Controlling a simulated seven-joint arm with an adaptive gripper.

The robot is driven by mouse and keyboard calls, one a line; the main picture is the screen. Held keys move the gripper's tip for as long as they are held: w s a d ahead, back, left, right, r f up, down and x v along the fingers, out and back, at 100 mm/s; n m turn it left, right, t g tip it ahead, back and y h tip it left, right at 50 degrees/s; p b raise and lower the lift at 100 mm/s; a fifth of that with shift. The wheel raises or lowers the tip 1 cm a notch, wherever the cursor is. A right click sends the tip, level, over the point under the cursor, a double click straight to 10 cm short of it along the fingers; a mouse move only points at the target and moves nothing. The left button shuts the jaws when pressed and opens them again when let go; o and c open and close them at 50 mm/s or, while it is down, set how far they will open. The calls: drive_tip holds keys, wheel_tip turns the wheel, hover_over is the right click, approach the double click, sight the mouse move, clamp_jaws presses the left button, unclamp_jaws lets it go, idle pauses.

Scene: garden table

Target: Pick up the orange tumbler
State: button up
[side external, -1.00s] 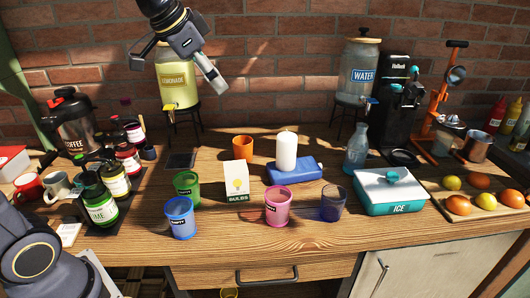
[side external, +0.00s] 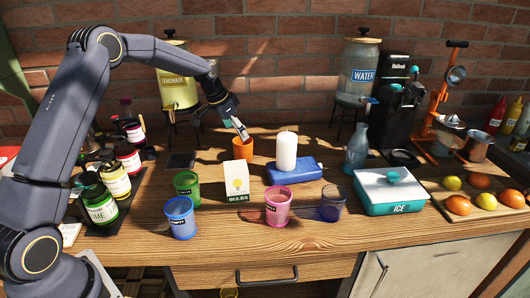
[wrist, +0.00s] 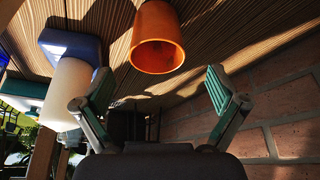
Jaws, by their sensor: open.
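The orange tumbler (side external: 238,154) stands upright on the wooden table, behind the bulbs carton. My gripper (side external: 240,130) is just above and behind the tumbler, tilted down toward it. In the wrist view the orange tumbler (wrist: 157,40) shows its open rim ahead of the fingers. My gripper (wrist: 160,92) is open there, with its two green-padded fingers spread and nothing between them. The tumbler lies beyond the fingertips.
A bulbs carton (side external: 237,183) stands in front of the tumbler. A white candle (side external: 286,152) on a blue base (side external: 307,171) is to its right. Green (side external: 187,186), blue (side external: 180,217) and pink (side external: 278,207) cups stand nearer the front. The lemonade dispenser (side external: 178,88) is behind left.

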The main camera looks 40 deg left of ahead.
sight(246, 146)
drive_tip(key=x, duration=0.7)
drive_tip(key=shift+w+d+f, duration=0.2)
drive_tip(key=shift+d+f, duration=0.05)
drive_tip(key=shift+f, duration=0.05)
drive_tip(key=c, duration=1.2)
drive_tip(key=shift+c, duration=0.2)
drive_tip(key=shift+r, duration=0.1)
